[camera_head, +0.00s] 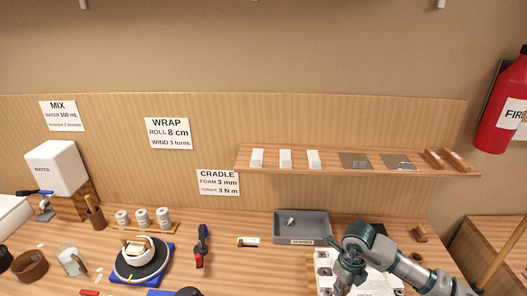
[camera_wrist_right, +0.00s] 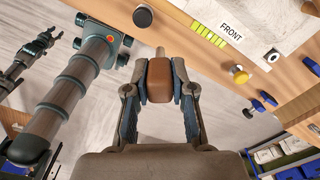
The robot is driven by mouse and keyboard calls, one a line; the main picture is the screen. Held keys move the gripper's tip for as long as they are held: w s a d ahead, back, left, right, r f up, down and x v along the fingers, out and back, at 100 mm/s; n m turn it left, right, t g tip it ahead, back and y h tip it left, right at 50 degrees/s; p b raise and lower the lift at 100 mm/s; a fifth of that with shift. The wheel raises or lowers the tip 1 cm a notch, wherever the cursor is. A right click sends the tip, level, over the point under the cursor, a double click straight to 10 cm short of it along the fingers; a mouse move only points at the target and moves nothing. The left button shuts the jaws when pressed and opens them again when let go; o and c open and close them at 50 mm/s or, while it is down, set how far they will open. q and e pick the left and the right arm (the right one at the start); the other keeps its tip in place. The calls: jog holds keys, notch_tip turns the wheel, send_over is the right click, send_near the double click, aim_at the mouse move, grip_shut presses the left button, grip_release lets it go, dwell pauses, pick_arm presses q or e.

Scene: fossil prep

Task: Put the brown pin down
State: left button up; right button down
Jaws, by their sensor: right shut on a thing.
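The brown pin shows in the right wrist view as a rounded brown block (camera_wrist_right: 160,82), with a narrow tan end showing past it. My right gripper (camera_wrist_right: 164,76) is shut on it, one finger on each side. The pin is held near the table's front edge, with pale floor behind it in this view; its height cannot be told. In the head view my right arm comes in at the lower right and hides the gripper and pin. A dark jointed part at the upper left of the wrist view may be my left gripper (camera_wrist_right: 32,55); its jaws are unclear.
A grey tray (camera_head: 302,226) stands behind. A wall shelf (camera_head: 350,171) hangs above.

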jog(key=shift+w+f+n, duration=0.55)
jog(key=shift+f+n, duration=0.05)
jog(key=shift+n, duration=0.4)
jog(key=shift+a+f+n, duration=0.1)
jog(key=shift+f+n, duration=0.1)
jog(key=shift+n, duration=0.4)
jog(key=n, duration=0.1)
jog(key=f+n, duration=0.1)
jog(key=n, duration=0.3)
jog(key=shift+s+a+f, duration=0.2)
jog(key=shift+s+a, duration=0.05)
jog(key=f+n, duration=0.2)
jog(key=n, duration=0.5)
jog(key=a+f+n, duration=0.1)
jog(key=f+n, duration=0.1)
jog(key=n, duration=0.5)
jog(key=a+f+n+b, duration=0.1)
jog(key=f+n, duration=0.1)
jog(key=n, duration=0.6)
jog(key=shift+f, duration=0.4)
